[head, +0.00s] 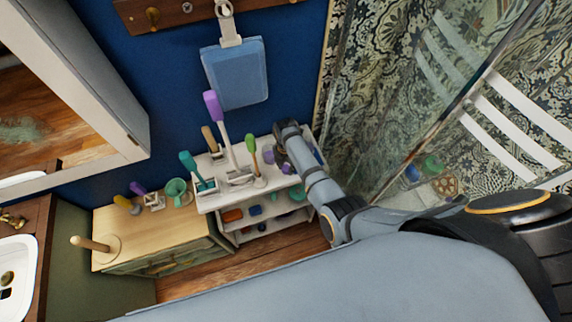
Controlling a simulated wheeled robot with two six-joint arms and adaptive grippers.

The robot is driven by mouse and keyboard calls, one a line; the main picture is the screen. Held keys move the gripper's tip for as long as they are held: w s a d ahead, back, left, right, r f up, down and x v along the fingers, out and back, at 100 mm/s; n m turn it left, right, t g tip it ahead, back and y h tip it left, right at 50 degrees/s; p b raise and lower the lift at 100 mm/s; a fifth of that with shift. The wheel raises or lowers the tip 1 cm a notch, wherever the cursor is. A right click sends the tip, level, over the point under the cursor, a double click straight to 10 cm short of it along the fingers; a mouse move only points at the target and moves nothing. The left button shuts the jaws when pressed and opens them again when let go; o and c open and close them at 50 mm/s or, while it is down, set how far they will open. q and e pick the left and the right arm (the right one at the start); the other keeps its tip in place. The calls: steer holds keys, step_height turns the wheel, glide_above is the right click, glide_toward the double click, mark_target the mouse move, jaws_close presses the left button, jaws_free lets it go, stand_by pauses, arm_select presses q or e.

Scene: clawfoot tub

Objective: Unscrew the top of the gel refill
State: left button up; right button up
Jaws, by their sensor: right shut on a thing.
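My right gripper (279,153) reaches down to the right part of the white shelf unit (207,203). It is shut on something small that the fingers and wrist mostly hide. A small purple thing (268,157) shows right at the fingers, and another purple piece (288,169) shows just below. I cannot tell for sure which of these is the gel refill or its top, nor whether the top is turned. My left gripper is not in view.
On the shelf stand a purple-handled brush (213,105), a green-handled brush (251,146) and a teal brush (188,160). A blue board-like item (236,76) hangs on the wall. A wooden cabinet (116,261) is at left, patterned tiles (370,75) at right.

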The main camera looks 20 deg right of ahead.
steer(key=shift+f+b, duration=0.3)
steer(key=shift+f, duration=0.45)
steer(key=shift+w+a+f+b, duration=0.1)
steer(key=shift+f+b, duration=0.5)
steer(key=shift+f, duration=0.3)
arm_select(q)
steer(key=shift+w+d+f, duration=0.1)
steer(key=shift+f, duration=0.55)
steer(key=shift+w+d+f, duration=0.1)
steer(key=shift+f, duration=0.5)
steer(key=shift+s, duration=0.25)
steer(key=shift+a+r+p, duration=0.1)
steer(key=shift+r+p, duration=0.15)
steer(key=shift+p, duration=0.05)
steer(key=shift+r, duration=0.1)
arm_select(e)
steer(key=shift+r+p, duration=0.1)
steer(key=shift+p, duration=0.2)
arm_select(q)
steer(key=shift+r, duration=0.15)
